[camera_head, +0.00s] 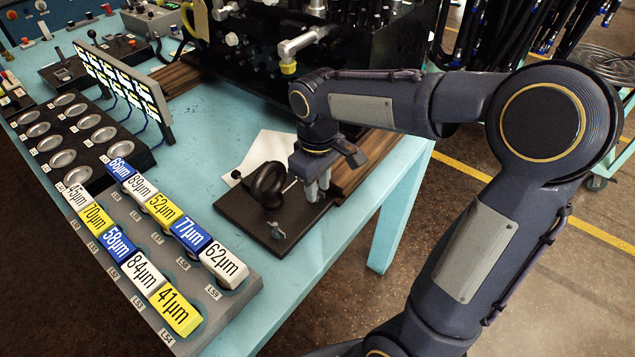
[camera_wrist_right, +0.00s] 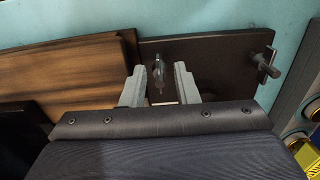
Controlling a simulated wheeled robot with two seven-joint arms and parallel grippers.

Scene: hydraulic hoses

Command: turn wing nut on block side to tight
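A dark flat plate (camera_head: 240,222) lies on the turquoise table with a black ring-shaped part (camera_head: 267,184) standing on it. A small grey wing nut (camera_head: 277,231) stands near the plate's front corner. My right gripper (camera_head: 318,188) points down over the plate's right part, close to the wooden board. In the right wrist view, the open fingers of my right gripper (camera_wrist_right: 159,68) stand on both sides of a grey wing nut (camera_wrist_right: 158,75), with gaps visible. The other wing nut (camera_wrist_right: 268,64) shows at the plate's right end. My left gripper is not in view.
A wooden board (camera_head: 365,160) borders the plate. A white sheet (camera_head: 268,149) lies behind it. To the left are a grey rack (camera_head: 215,312) of labelled blocks, a tray of round cups (camera_head: 110,155) and an upright display panel (camera_head: 125,85). Black machinery (camera_head: 400,50) stands at the back.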

